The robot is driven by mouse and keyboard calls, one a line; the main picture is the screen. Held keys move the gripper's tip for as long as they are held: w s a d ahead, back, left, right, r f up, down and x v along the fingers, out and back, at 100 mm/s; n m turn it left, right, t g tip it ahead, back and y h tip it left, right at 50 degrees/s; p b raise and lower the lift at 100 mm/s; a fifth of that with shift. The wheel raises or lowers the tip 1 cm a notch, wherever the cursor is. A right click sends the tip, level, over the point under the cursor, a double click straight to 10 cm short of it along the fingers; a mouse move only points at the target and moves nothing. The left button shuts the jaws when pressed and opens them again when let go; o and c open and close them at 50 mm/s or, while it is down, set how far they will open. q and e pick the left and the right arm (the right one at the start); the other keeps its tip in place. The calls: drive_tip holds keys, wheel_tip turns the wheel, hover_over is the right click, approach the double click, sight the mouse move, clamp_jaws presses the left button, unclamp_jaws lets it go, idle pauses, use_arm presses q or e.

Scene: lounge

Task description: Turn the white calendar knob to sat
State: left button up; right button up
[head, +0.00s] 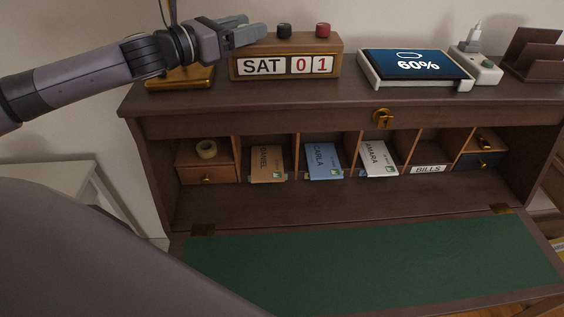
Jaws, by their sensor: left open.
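The wooden calendar (286,46) stands on top of the desk, near its left end. Its windows read SAT, 0 and 1. A black knob (284,31) and a red knob (323,30) show on its top. No white knob can be seen; my left gripper covers the top left of the calendar, above the SAT window (263,66). My left gripper (250,30) comes in from the left, with its fingers open and pointing right at that corner. Whether anything sits between the fingers is hidden. My right gripper is out of view.
A gold lamp base (180,77) stands left of the calendar, beneath my left arm. Below are envelope slots and the lowered green writing flap (370,265).

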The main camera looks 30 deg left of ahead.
use_arm(q)
drive_tip(key=shift+d+n+t+y, duration=0.1)
drive_tip(key=shift+n+t+y, duration=0.5)
drive_tip(key=shift+n+y, duration=1.15)
drive_tip(key=shift+y, duration=0.65)
drive_tip(key=shift+n+y, duration=0.45)
drive_tip(key=shift+y, duration=0.45)
drive_tip(key=shift+n+y, duration=1.6)
drive_tip(key=shift+y, duration=0.9)
